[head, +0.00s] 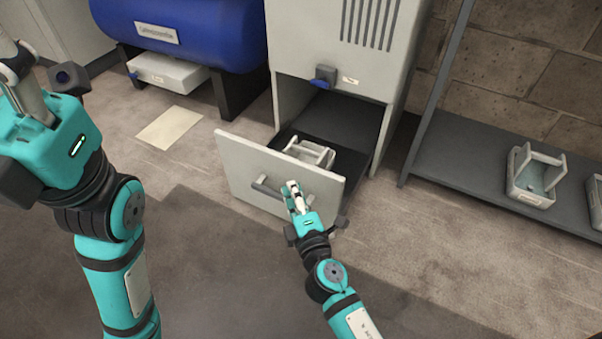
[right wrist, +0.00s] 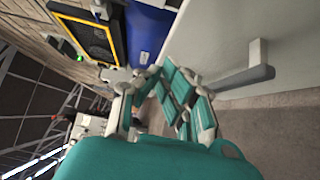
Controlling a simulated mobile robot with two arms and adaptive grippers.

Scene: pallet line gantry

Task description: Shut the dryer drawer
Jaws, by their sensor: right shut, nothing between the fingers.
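The dryer drawer (head: 238,176) is pulled out at the bottom of the grey dryer cabinet (head: 330,70), its front panel standing well clear of the opening. A small light-coloured basket sits in the drawer (head: 316,152). The bar handle (head: 268,188) is on the front panel and also shows in the right wrist view (right wrist: 240,78). My right gripper (head: 291,185) is shut and empty, close to the panel just right of the handle; whether it touches cannot be told. My left arm is at the left, with its gripper at the picture's edge, fingertips not clearly seen.
A blue compressor tank (head: 190,35) stands left of the dryer, with a white box (head: 165,72) beneath it. A tan sheet (head: 169,128) lies on the floor. At right, a dark low shelf (head: 460,155) carries a basket (head: 535,175). The floor before the drawer is clear.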

